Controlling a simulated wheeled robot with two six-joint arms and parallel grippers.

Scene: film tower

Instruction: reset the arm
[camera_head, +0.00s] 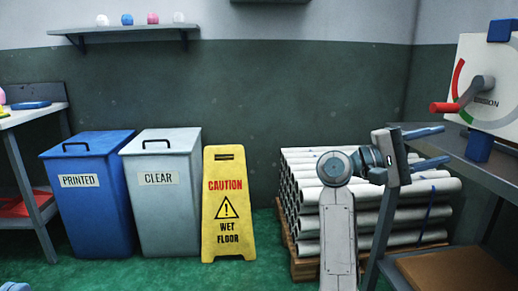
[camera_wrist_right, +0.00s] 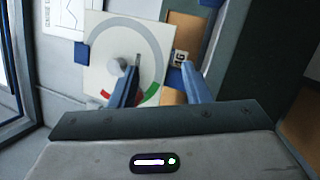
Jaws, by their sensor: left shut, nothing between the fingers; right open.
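My right gripper (camera_head: 430,148) is raised in front of the stacked rolls, its two blue fingers apart and pointing right. In the right wrist view the open fingers (camera_wrist_right: 160,88) have nothing between them, and one finger overlaps the dial panel (camera_wrist_right: 98,57) beyond. In the head view the white panel (camera_head: 505,70) stands at the right with a red-ended lever (camera_head: 462,100), above and apart from my gripper.
A grey workbench (camera_head: 478,178) stands close at the right. Rolls (camera_head: 300,195) lie stacked on a pallet. A yellow caution sign (camera_head: 228,240), a grey CLEAR bin (camera_head: 160,215) and a blue PRINTED bin (camera_head: 95,220) stand further left. Green floor before them is mostly clear.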

